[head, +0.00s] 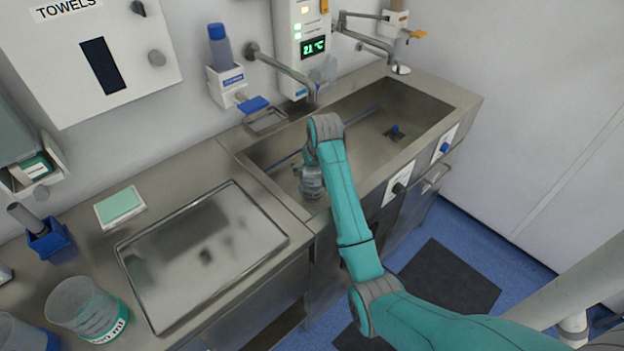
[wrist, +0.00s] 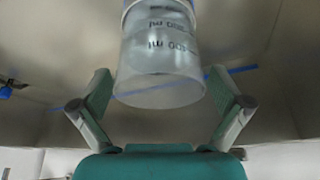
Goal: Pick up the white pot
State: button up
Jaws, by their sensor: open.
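A translucent whitish pot (wrist: 162,50) with dark volume markings shows in the wrist view, its markings upside down there. In the head view the same pot (head: 312,184) appears at the near left end of the sink, partly hidden by my arm. My gripper (wrist: 162,90) is open, with one finger on each side of the pot and a visible gap at both sides. In the head view my gripper is mostly hidden behind my own wrist.
The steel sink (head: 432,101) has walls close around the pot, and a blue rod (wrist: 232,70) lies behind it. A tap (head: 285,70) reaches over the sink. A steel tray (head: 270,240) and a clear beaker (head: 85,305) stand on the left counter.

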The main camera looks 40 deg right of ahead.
jog(key=c, duration=1.6)
jog(key=shift+r, duration=0.15)
jog(key=shift+c, duration=0.2)
